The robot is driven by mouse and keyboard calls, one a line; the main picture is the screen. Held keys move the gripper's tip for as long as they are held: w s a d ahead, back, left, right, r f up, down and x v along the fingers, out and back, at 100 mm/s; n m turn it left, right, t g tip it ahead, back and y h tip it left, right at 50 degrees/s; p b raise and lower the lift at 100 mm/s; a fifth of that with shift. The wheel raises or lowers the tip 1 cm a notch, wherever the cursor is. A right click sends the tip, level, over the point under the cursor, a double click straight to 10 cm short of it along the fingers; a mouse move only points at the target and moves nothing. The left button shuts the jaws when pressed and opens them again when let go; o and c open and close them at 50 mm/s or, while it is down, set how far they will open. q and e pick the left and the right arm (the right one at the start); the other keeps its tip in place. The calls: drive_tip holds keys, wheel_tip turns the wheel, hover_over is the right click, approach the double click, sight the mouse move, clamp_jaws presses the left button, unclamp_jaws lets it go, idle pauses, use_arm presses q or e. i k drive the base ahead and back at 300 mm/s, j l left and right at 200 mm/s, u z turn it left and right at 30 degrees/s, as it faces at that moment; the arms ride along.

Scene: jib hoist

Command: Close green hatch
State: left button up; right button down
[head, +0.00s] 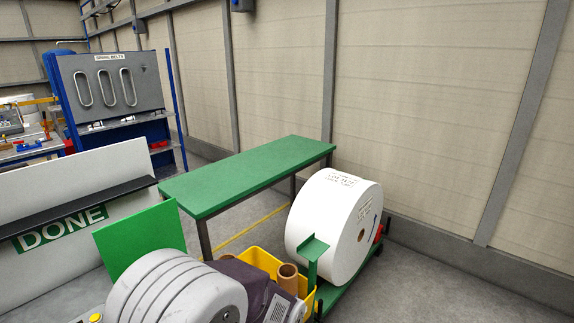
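A flat green panel (140,236) stands raised and tilted at the lower left in the head view, in front of the DONE board. It looks like the green hatch, standing open, but I cannot be sure. Its lower right part is hidden behind a grey ribbed rounded body (175,290). What the panel is hinged to is hidden. Neither of my grippers can be made out in the view.
A green-topped table (250,172) stands behind. A large white roll (330,222) rests on a green wheeled cart (345,287) at right. A yellow bin (262,262) with brown tubes (288,277) is in front. A white DONE board (78,187) is left. Floor at lower right is clear.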

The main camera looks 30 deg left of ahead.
sight(121, 243)
drive_tip(key=i+u, duration=0.15)
drive_tip(key=u, duration=0.25)
drive_tip(key=i+u, duration=0.2)
drive_tip(key=u, duration=0.15)
drive_tip(key=i+l+u, duration=0.15)
drive_tip(key=u, duration=0.25)
drive_tip(key=i+l+u, duration=0.1)
drive_tip(key=u, duration=0.25)
